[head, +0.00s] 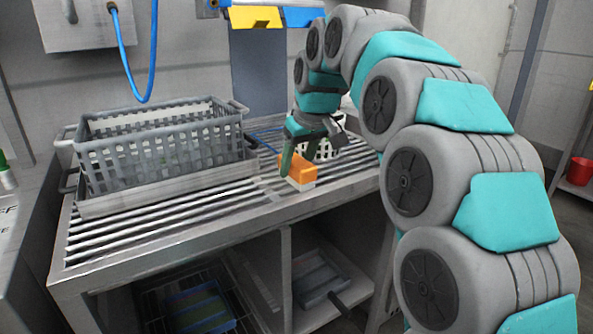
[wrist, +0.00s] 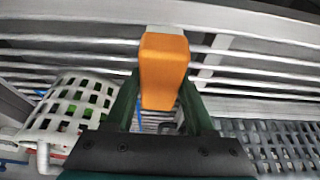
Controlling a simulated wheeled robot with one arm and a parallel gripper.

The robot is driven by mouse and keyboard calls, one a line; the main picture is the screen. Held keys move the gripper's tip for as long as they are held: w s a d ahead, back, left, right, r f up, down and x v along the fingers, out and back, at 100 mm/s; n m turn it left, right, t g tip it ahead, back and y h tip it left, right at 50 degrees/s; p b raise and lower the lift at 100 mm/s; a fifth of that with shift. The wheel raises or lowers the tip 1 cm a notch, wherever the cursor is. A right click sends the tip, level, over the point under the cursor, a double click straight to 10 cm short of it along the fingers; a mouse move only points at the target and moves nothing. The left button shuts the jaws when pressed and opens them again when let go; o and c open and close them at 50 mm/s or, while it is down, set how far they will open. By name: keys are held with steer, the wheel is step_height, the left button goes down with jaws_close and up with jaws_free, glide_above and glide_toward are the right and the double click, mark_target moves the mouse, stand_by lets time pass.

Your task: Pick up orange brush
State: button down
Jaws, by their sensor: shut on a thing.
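The orange brush (head: 301,168) has an orange body with a pale lower edge. In the head view it is at the slatted rack's front right part, and I cannot tell whether it still touches the slats. In the wrist view the brush (wrist: 163,70) sits between the two dark green fingers. My gripper (head: 290,160) is shut on it, pointing down; it also shows in the wrist view (wrist: 161,100). The brush's underside is hidden in the wrist view.
A large grey crate (head: 165,148) stands on the slatted rack (head: 190,213) at left. A white perforated basket (head: 325,150) is just behind my gripper; it also shows in the wrist view (wrist: 45,128). Shelves below hold trays (head: 318,277). A red bucket (head: 579,171) stands far right.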

mark_target(297, 160)
steer(key=shift+r, duration=0.1)
steer(key=shift+r, duration=1.9)
steer(key=s+d+b, duration=0.1)
steer(key=s+d, duration=0.1)
steer(key=s, duration=0.5)
steer(key=s+d+r+b, duration=0.1)
steer(key=s+d, duration=0.1)
steer(key=s, duration=0.6)
steer(key=shift+s+d+r, duration=0.2)
steer(key=shift+s+r, duration=0.05)
steer(key=c, duration=0.8)
jaws_free()
steer(key=shift+c, duration=0.2)
steer(key=c, duration=0.6)
